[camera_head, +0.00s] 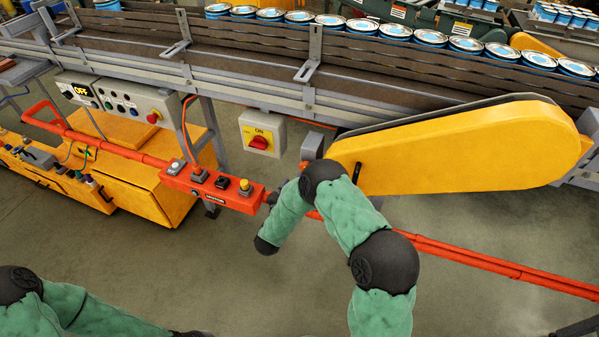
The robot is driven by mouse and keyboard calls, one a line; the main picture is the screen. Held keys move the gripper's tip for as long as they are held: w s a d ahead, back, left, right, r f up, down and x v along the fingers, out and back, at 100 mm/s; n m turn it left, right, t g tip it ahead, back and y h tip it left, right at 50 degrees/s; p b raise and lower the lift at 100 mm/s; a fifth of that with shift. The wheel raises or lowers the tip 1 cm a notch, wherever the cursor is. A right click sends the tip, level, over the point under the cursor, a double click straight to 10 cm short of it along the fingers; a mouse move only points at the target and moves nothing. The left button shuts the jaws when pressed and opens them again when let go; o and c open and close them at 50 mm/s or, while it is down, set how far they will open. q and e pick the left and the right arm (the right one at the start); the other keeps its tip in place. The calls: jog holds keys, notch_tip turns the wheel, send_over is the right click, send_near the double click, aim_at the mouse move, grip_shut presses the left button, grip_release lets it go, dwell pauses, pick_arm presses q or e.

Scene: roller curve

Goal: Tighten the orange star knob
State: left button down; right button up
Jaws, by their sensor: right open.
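I cannot make out the orange star knob; it may be hidden behind my right arm or be too small to tell. My right arm reaches in from the lower right and folds down at its black wrist. My right gripper (272,197) shows only as a small dark part beside the right end of the red control box, mostly covered by my own arm. It is open, and nothing shows in it.
A yellow guard (470,150) with a black handle (357,172) stands behind my right arm. A red rail (480,260) with a red control box (212,187) runs in front of the conveyor (250,85). A red rotary switch (260,142) hangs below it. The floor in front is clear.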

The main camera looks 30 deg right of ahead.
jog(key=b+x, duration=0.1)
jog(key=x, duration=0.6)
jog(key=shift+w, duration=0.1)
jog(key=shift+r, duration=0.1)
jog(key=c, duration=1.1)
